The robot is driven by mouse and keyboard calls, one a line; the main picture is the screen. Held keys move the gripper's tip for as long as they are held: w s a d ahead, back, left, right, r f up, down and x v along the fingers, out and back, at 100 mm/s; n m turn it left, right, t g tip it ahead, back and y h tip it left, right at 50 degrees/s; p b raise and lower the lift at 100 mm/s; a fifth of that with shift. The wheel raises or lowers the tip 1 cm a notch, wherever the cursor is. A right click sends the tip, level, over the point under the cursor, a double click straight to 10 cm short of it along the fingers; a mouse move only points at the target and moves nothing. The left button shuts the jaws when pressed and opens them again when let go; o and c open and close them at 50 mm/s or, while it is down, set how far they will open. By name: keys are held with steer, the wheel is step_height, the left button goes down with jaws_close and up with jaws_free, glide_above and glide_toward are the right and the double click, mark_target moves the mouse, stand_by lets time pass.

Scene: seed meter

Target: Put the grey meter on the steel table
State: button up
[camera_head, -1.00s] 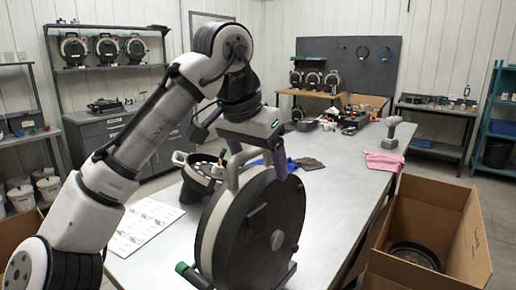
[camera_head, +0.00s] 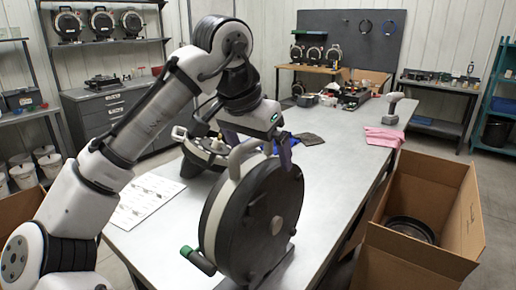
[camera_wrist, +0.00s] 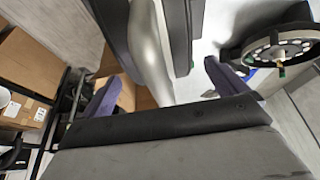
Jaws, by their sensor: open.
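The grey meter (camera_head: 262,215), a large dark disc with a pale grey rim and a curved handle (camera_head: 236,158), stands upright on the steel table (camera_head: 335,185), near its front end. Its foot appears to rest on the tabletop; no gap is visible. My gripper (camera_head: 262,148) is at the top of the meter, beside the handle. In the wrist view, my purple fingers are spread wide (camera_wrist: 165,90), with the meter's silvery grey rim or handle (camera_wrist: 150,50) between them. Neither finger visibly touches it. The far finger is partly hidden in the head view.
A black round unit (camera_head: 203,152) and a printed sheet (camera_head: 143,200) lie left of the meter. Blue and dark cloths lie behind it; a pink cloth (camera_head: 384,138) and drill-like tool are farther right. An open cardboard box (camera_head: 455,215) stands right of the table.

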steer(key=v, duration=1.2)
